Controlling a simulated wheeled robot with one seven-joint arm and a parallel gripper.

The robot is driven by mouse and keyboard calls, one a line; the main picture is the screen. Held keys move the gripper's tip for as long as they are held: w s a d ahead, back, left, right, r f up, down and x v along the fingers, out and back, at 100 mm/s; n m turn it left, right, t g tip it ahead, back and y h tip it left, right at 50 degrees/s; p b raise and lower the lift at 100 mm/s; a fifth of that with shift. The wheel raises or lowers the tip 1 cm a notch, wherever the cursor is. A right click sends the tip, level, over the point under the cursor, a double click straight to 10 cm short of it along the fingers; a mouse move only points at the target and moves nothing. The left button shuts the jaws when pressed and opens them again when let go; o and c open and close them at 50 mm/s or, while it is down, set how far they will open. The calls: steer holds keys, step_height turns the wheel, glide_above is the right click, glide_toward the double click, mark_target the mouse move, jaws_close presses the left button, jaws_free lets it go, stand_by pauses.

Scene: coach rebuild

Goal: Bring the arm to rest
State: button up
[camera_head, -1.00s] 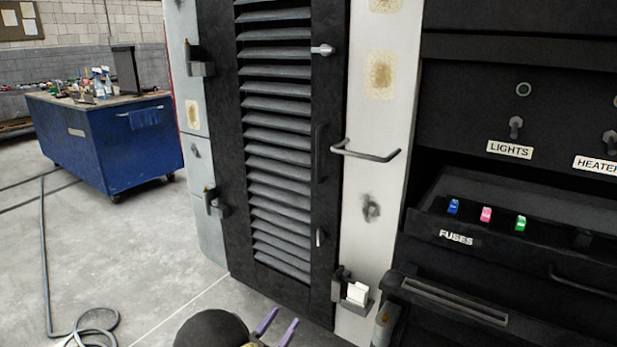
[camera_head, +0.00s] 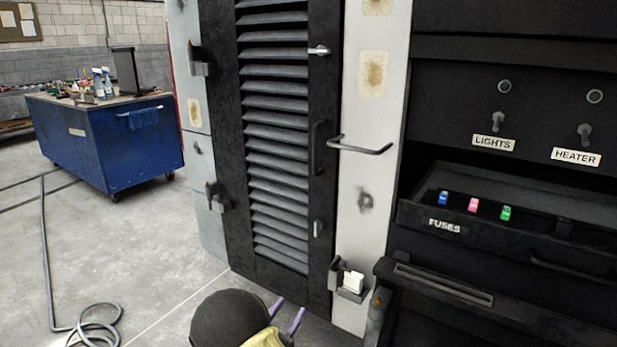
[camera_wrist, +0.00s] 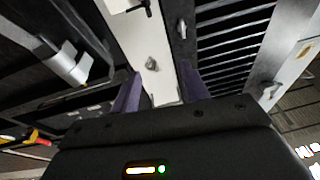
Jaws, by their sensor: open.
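My gripper (camera_head: 286,312) shows at the bottom of the head view, with two purple fingers apart and nothing between them. In the wrist view its purple fingers (camera_wrist: 160,92) stand apart in front of the pale panel. The black louvred door (camera_head: 280,130) is behind and above it in the head view, and appears shut. My gripper touches nothing that I can see.
A drawer marked FUSES (camera_head: 415,216) stands out at right, holding blue, pink and green fuses. A handle bar (camera_head: 360,148) juts from the pale post. A small holder with a white block (camera_head: 350,280) is low on it. A blue workbench (camera_head: 100,140) and a coiled hose (camera_head: 90,328) are left, on open floor.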

steer(key=w+d+r+n+g+y, duration=0.25)
steer(key=w+d+g+y, duration=0.2)
steer(key=d+y, duration=0.3)
steer(key=s+d+n+g+y, duration=0.15)
steer(key=s+d+g, duration=0.4)
steer(key=s, duration=0.75)
steer(key=s+d+n+g+y, duration=0.1)
steer(key=s+d+n+g, duration=0.35)
steer(key=s, duration=0.75)
step_height(320, 180, up, 33)
steer(key=d+m+p, duration=0.2)
steer(key=p, duration=3)
steer(key=shift+d+p, duration=0.3)
steer(key=shift+p, duration=0.05)
steer(key=shift+w+f+g, duration=0.15)
steer(key=shift+w+g, duration=0.1)
steer(key=shift+w, duration=0.05)
steer(key=shift+s+d, duration=0.15)
